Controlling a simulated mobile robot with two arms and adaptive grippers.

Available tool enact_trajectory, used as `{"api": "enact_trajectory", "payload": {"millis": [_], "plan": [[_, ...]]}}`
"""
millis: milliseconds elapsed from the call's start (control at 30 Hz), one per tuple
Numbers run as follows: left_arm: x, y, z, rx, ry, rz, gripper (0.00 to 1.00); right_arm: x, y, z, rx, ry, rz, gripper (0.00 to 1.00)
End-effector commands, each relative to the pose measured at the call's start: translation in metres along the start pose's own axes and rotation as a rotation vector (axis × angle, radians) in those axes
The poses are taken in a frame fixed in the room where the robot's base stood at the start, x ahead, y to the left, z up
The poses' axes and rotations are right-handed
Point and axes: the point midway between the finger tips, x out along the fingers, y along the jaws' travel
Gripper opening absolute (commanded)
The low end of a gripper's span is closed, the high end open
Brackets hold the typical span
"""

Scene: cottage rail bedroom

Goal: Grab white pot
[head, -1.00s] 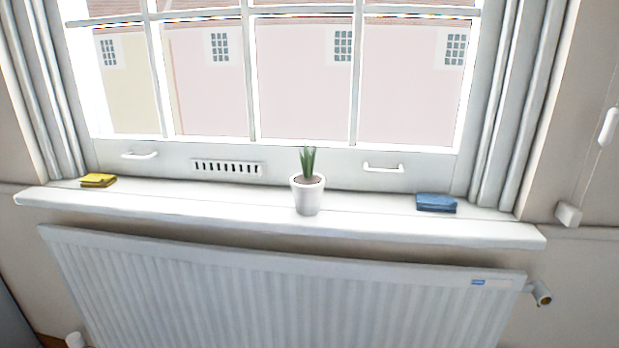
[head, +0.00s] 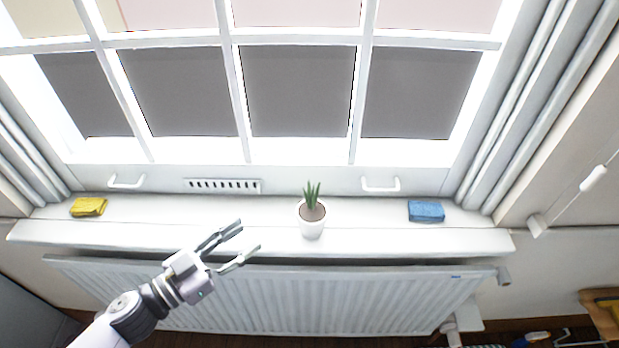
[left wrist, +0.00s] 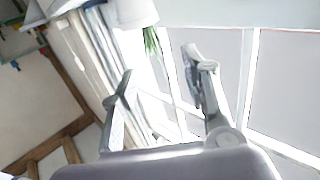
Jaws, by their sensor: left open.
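The white pot (head: 312,227) stands upright on the windowsill, near its middle, with a spiky green plant in dark soil. In the left wrist view the pot (left wrist: 136,12) shows upside down at the top edge, partly cut off, with its leaves hanging down in the picture. My left gripper (head: 247,237) is open and empty. In the head view it is left of the pot and slightly lower, its fingers pointing toward the pot with a clear gap. Its two spread fingers (left wrist: 158,68) also show in the left wrist view. My right gripper is not in view.
The white windowsill (head: 375,240) runs above a radiator (head: 330,300). A yellow folded cloth (head: 89,206) lies at the left end and a blue one (head: 426,211) right of the pot. Window handles (head: 381,185) stick out behind. The sill beside the pot is clear.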

Motion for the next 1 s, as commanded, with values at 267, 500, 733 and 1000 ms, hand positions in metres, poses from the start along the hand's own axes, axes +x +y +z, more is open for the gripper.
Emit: {"api": "enact_trajectory", "payload": {"millis": [267, 500, 733, 1000], "plan": [[0.010, 0.011, -0.013, -0.008, 0.001, 0.083, 0.42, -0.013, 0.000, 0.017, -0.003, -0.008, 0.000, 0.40], [0.061, 0.015, -0.015, -0.008, 0.003, 0.081, 0.42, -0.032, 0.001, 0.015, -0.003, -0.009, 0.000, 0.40], [0.104, 0.019, -0.013, -0.008, 0.002, 0.080, 0.42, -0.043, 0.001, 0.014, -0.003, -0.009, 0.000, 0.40], [0.125, 0.020, -0.012, -0.009, 0.001, 0.080, 0.42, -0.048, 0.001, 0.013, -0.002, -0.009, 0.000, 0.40]]}}
